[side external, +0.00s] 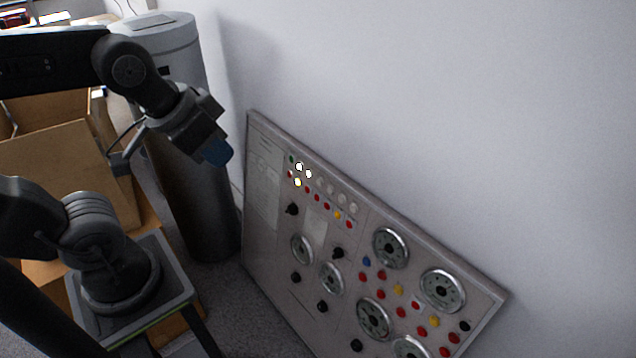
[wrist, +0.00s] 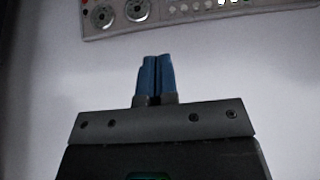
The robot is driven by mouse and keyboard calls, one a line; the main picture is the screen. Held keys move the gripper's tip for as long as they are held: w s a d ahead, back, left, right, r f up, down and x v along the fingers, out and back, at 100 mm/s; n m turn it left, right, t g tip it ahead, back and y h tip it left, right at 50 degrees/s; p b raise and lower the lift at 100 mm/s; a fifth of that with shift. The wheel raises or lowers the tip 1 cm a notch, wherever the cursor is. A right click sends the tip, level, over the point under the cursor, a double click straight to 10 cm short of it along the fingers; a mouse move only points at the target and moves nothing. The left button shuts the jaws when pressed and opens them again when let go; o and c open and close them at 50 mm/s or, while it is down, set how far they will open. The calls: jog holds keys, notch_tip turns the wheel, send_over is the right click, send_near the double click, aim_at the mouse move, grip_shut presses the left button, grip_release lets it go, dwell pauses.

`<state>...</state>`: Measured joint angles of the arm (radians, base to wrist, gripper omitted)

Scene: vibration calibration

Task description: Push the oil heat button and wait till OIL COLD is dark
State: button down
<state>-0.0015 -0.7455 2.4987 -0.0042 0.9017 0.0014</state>
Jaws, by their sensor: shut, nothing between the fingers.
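The control panel (side external: 318,225) leans against the wall, with rows of small lamps and buttons, dark knobs and round dials. The labels are too small to read, so I cannot tell which is OIL COLD or the oil heat button. My gripper (side external: 217,152) has blue fingers, shut and empty, left of the panel's upper left corner and apart from it. In the wrist view my gripper (wrist: 157,75) is shut, and part of the panel (wrist: 175,14) shows along the top edge.
A grey cylinder (side external: 200,195) stands behind my gripper, left of the panel. Cardboard boxes (side external: 70,165) are at the left. The white wall (side external: 450,90) is bare above the panel. The space between my gripper and the panel looks clear.

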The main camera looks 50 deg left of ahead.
aim_at(319, 182)
jog(key=w+a+f+n+g+h, duration=0.2)
jog(key=w+f+n+g+h, duration=0.15)
jog(key=w+f+h, duration=0.35)
jog(key=w+a+f+n+g+h, duration=0.1)
jog(key=w+f+n+g+h, duration=0.1)
jog(key=w+f+n+h, duration=0.6)
jog(key=w+a+f+n+t+y, duration=0.1)
jog(key=w+a+f+n+t, duration=0.1)
jog(key=a+f+n+t, duration=0.3)
jog(key=w+a+f+n+t+y, duration=0.1)
jog(key=w+a+f+n+t, duration=0.2)
jog(key=a+f+n+t, duration=0.2)
jog(key=a+f+t, duration=0.3)
jog(key=a+f, duration=0.1)
jog(key=f, duration=0.3)
jog(key=shift+w+f, duration=0.2)
jog(key=shift+f, duration=0.15)
jog(key=w+f, duration=0.1)
jog(key=w, duration=0.7)
jog(key=shift+w+f, duration=0.35)
jog(key=shift+f, duration=0.05)
jog(key=shift+w+d, duration=0.1)
dwell(0.7)
